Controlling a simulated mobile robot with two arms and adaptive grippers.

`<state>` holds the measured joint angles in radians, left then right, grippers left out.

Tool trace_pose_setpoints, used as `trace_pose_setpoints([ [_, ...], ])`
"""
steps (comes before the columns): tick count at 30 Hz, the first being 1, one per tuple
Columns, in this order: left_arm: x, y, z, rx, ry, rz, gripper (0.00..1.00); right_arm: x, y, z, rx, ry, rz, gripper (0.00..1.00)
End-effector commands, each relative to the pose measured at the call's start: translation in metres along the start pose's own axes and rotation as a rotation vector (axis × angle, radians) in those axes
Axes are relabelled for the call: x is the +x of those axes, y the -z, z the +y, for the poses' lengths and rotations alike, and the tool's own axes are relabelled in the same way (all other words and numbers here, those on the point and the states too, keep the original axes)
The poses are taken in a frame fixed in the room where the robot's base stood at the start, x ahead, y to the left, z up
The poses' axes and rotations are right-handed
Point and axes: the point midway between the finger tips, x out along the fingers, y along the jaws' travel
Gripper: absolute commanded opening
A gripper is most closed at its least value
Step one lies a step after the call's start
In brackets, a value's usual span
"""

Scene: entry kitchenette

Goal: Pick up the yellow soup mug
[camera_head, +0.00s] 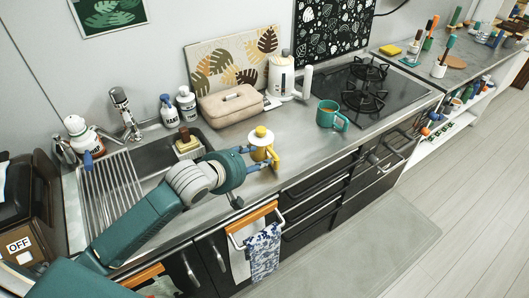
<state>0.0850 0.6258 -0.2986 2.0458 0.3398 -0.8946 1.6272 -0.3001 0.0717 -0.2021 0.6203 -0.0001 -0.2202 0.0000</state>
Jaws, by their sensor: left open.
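The yellow soup mug (261,154) stands upright on the steel counter near its front edge. I cannot tell whether the fingers touch the mug. My right gripper is not in view.
A teal mug (326,114) stands to the right, near the black hob (365,90). A tan case (231,105) and a white kettle (282,76) stand behind. The sink's drying rack (110,190) lies left. The counter between the two mugs is clear.

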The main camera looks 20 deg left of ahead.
Motion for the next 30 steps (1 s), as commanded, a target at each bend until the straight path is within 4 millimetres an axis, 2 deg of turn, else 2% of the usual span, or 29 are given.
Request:
trace_pose_setpoints([
  [3,0.008,0.008,0.008,-0.048,-0.018,0.005,0.4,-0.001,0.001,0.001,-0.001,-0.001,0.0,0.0],
  [7,0.028,0.008,0.01,-0.054,-0.02,0.004,0.4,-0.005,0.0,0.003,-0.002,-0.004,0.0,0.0],
  [12,0.052,0.008,0.009,-0.052,-0.019,0.005,0.4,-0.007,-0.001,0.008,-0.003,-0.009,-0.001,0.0],
  [17,0.062,0.007,0.009,-0.05,-0.017,0.005,0.4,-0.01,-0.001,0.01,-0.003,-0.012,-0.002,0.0],
  [25,0.097,0.004,0.007,-0.05,-0.019,0.005,0.4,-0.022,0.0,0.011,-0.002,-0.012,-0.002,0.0],
  [30,0.109,0.003,0.006,-0.05,-0.018,0.005,0.4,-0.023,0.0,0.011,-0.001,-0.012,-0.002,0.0],
])
